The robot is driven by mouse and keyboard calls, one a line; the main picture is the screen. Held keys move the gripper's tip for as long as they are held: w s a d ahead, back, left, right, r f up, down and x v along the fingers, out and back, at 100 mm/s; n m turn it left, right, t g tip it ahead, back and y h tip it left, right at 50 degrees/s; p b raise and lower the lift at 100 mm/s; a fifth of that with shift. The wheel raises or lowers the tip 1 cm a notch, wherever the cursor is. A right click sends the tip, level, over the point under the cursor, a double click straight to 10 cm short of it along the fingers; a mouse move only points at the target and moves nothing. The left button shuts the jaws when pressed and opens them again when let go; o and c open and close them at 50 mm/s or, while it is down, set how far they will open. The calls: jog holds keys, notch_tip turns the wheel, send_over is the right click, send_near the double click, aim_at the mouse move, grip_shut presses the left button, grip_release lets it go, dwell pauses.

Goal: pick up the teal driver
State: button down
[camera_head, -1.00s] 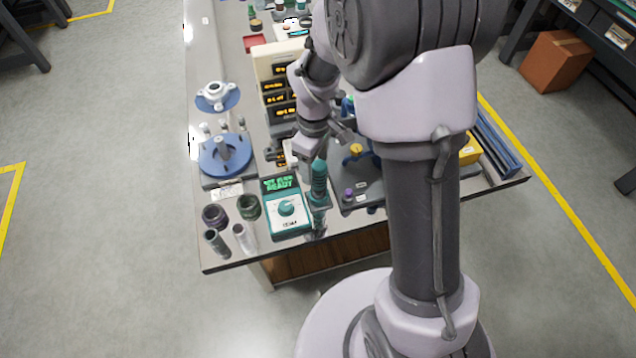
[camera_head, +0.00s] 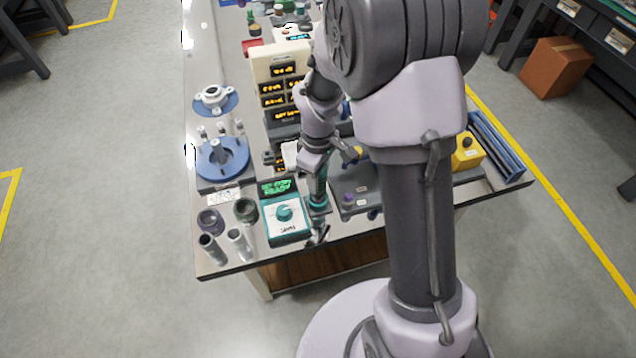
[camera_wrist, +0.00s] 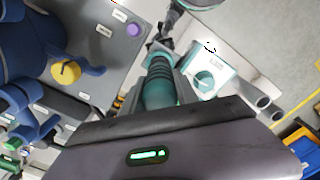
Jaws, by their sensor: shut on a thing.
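The teal driver (camera_head: 318,190) stands upright at the near edge of the bench, just right of a teal-and-white box with a dial. Its ribbed teal grip also shows in the wrist view (camera_wrist: 159,88). My gripper (camera_head: 316,172) is above and around the driver's upper part, shut on it. In the wrist view my gripper (camera_wrist: 160,100) has dark fingers on both sides of the grip. The driver's lower end is at a teal holder (camera_head: 317,208); I cannot tell whether it is still seated there.
The teal-and-white box (camera_head: 285,219) stands close on the left. A grey panel with a purple knob (camera_head: 348,201) is close on the right. Grey tubes (camera_head: 211,249) and dark rings (camera_head: 246,210) stand farther left. A blue round fixture (camera_head: 222,158) is behind them.

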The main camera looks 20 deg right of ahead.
notch_tip(320, 180, up, 4)
jog(key=shift+f+p, duration=0.15)
jog(key=shift+p, duration=1.05)
jog(key=s+a+r+p, duration=0.1)
jog(key=s+a+p, duration=0.1)
jog(key=s+a, duration=0.8)
jog(key=shift+s+a+r, duration=0.15)
jog(key=shift+s+a, duration=0.2)
jog(key=shift+s, duration=0.6)
